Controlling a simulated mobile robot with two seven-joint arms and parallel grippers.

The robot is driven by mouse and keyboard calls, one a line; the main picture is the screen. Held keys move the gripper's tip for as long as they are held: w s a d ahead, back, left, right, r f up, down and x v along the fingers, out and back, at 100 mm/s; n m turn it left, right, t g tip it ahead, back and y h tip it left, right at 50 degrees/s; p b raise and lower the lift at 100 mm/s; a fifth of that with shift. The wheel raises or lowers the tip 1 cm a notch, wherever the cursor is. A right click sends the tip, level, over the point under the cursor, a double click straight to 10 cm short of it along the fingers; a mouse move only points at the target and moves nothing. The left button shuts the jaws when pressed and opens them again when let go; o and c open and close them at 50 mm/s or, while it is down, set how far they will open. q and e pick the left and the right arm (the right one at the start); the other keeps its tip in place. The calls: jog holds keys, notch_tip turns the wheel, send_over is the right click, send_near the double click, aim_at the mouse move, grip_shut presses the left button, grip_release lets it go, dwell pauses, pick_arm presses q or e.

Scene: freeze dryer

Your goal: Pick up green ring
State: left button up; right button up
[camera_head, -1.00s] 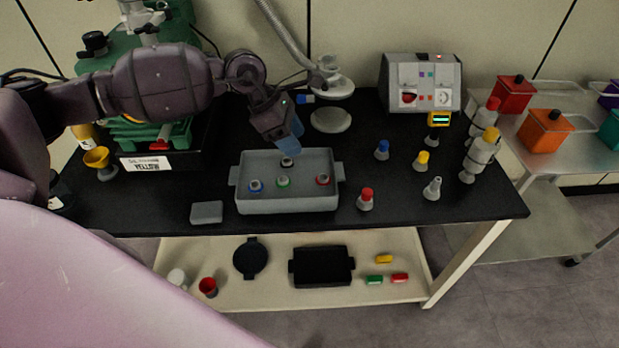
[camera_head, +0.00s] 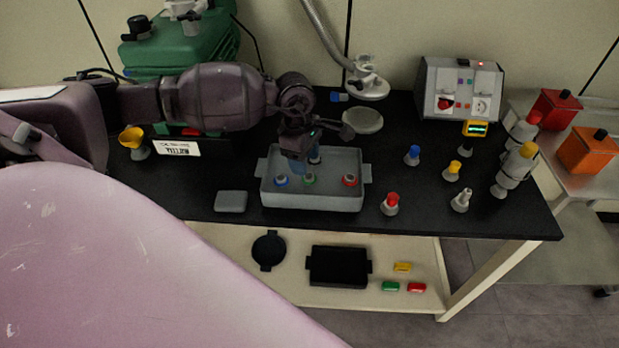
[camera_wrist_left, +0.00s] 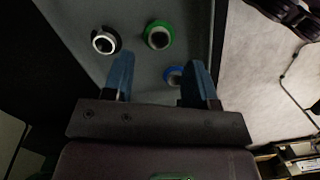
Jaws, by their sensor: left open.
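The green ring (camera_head: 309,180) is inside the grey tray (camera_head: 315,203), near the middle, between a blue ring (camera_head: 281,181) and a red ring (camera_head: 350,181). My left gripper (camera_head: 299,167) points down over the tray, just behind the green ring in the head view. It is open, with its two blue fingers (camera_wrist_left: 160,62) apart and nothing held between them. The blue ring (camera_wrist_left: 173,75) shows partly behind one finger. My right gripper is out of view.
A black ring (camera_head: 315,156) is at the tray's back, close to my left gripper. The tray walls surround the rings. A small grey block (camera_head: 231,202) lies left of the tray; a red-topped bottle (camera_head: 390,204) stands right.

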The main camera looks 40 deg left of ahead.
aim_at(309, 176)
pick_arm(q)
jog(key=f, duration=0.3)
jog(key=d+f, duration=0.1)
jog(key=f, duration=0.1)
jog(key=shift+w, duration=0.15)
jog(key=c, duration=0.7)
jog(key=shift+r, duration=0.1)
